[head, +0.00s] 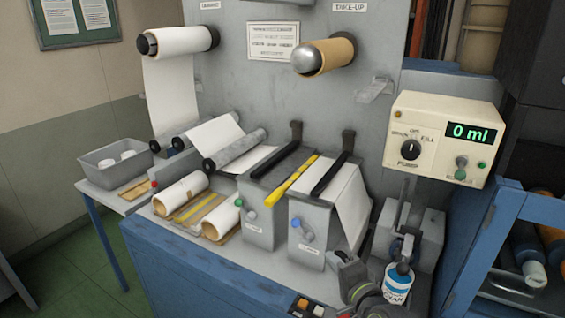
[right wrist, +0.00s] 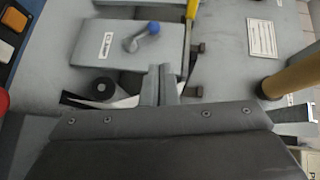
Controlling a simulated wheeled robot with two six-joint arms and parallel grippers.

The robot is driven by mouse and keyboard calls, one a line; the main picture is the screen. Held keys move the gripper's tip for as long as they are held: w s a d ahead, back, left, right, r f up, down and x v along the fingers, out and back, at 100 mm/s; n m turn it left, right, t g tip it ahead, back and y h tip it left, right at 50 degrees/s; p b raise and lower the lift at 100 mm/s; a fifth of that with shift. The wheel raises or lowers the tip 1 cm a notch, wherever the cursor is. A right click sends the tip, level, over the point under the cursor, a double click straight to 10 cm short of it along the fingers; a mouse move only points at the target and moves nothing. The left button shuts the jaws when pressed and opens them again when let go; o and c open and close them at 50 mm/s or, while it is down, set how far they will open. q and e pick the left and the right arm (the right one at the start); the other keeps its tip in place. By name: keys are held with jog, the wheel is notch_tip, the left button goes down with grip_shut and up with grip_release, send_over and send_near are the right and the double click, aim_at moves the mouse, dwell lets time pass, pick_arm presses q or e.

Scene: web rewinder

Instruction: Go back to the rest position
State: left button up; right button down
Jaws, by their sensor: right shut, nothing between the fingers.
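My right gripper (head: 345,258) is in the lower right of the head view, in front of the machine's bench and beside the grey box with the blue knob (head: 308,236). Its fingers are together with nothing between them. In the right wrist view its fingertips (right wrist: 160,85) point at the machine, with the blue-knobbed box (right wrist: 130,45) beyond them. My left gripper is in neither view. The web rewinder's upright panel (head: 290,75) carries the white laminate roll (head: 180,40) and the brown take-up core (head: 330,55).
A cream pump box (head: 443,138) reading 0 ml stands at the right. A bottle labelled cyan (head: 397,284) stands below it, close to my right arm. A blue rack (head: 510,215) is at the far right. A grey bin (head: 113,158) stands at the left.

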jog(key=s+d+f+n+g+h, duration=0.2)
jog(key=s+d+f+n+g, duration=0.15)
jog(key=s+f, duration=0.35)
jog(key=s+d+f+n+g+h, duration=0.1)
jog(key=s+d+f+n+g, duration=0.3)
jog(key=s, duration=0.6)
jog(key=s+d+f+n+g+h, duration=0.1)
jog(key=s+d+n+g+h, duration=0.15)
jog(key=s, duration=0.65)
jog(key=s+d+f+n+g+h, duration=0.1)
jog(key=s+d+f+n+g, duration=0.2)
jog(key=s, duration=0.7)
jog(key=s+a+f+b+x, duration=0.1)
jog(key=s+x, duration=0.2)
jog(key=x, duration=1)
jog(key=s+a+f+b+x, duration=0.1)
jog(key=s+x, duration=0.2)
jog(key=x, duration=0.9)
jog(key=s+f+g+b, duration=0.1)
jog(key=s+f+b, duration=0.1)
jog(key=s+f, duration=1.2)
notch_tip(320, 180, down, 4)
jog(key=shift+a+r+y, duration=0.2)
jog(key=shift+a+y, duration=0.15)
jog(key=shift+a, duration=0.1)
